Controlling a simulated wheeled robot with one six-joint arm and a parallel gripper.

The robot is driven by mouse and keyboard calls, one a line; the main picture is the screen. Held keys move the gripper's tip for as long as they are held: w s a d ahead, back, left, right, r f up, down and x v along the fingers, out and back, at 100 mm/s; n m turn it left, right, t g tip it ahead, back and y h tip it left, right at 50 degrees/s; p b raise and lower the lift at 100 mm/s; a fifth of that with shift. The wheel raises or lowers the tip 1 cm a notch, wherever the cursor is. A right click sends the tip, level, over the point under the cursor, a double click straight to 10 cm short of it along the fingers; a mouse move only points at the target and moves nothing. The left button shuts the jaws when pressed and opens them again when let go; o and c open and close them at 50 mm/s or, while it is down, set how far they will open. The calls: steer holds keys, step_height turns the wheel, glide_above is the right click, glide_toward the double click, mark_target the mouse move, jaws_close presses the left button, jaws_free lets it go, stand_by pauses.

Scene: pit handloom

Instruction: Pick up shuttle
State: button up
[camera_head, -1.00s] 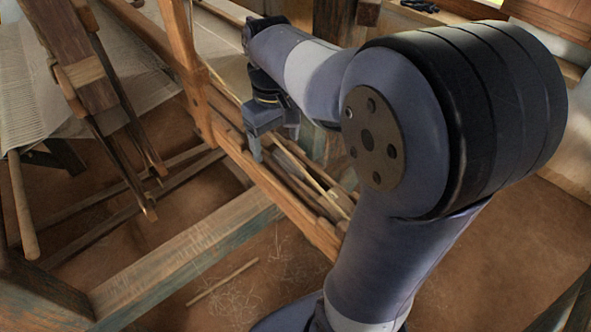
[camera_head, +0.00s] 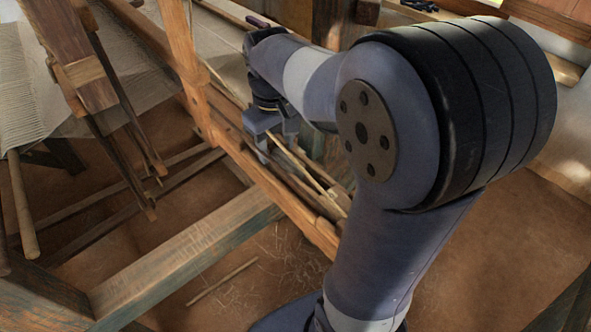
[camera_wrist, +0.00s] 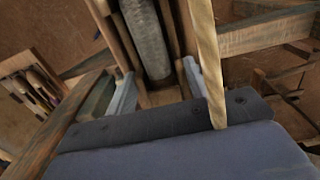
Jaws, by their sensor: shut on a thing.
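The shuttle (camera_wrist: 148,42) shows in the wrist view as a long wooden body with a grey, thread-like roll along its middle. My gripper (camera_wrist: 158,88) has one pale finger on each side of the shuttle's near end and is shut on it. In the head view, my gripper (camera_head: 276,146) points down into the long wooden trough (camera_head: 282,208) of the loom. The jaws and wooden edge hide most of the shuttle there, so I cannot tell whether it is clear of the trough floor.
A pale thin stick (camera_wrist: 206,60) crosses close in front of my gripper in the wrist view. A wooden post (camera_head: 183,60) stands left of my arm. A thick beam (camera_head: 190,258) lies lower left. A rack of tools (camera_wrist: 32,85) is at the wrist view's left.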

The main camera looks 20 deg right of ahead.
steer(key=shift+c, duration=0.7)
steer(key=shift+r, duration=0.15)
step_height(320, 180, up, 10)
